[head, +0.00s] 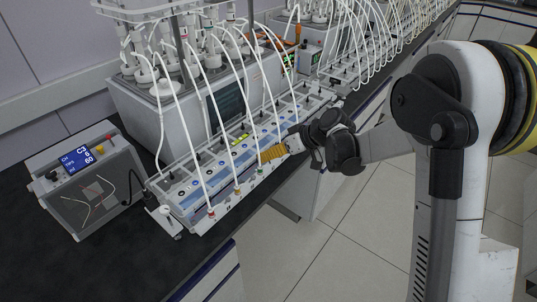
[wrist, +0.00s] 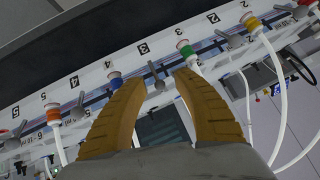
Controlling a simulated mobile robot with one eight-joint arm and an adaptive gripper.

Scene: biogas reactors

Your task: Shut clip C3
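Clip C3 (wrist: 156,76) appears to be the small grey lever by a label 3 in the wrist view. It stands between my fingertips, roughly across the rail; I cannot tell whether it is open or shut. My gripper (wrist: 156,80) is open, its two yellow fingers apart on either side of the lever, with no clear contact. A green-collared port (wrist: 186,50) is by the right fingertip and a blue-collared port (wrist: 115,78) by the left one. In the head view, my gripper (head: 265,154) is at the front edge of the tubing panel (head: 185,205); the clip is not distinguishable there.
Other grey clips sit along the rail, one by label 4 (wrist: 78,106) and one by label 2 (wrist: 226,39). White tubes (head: 203,165) arch over the panel. A control box (head: 85,180) with a display showing C3 stands left. The floor in front is clear.

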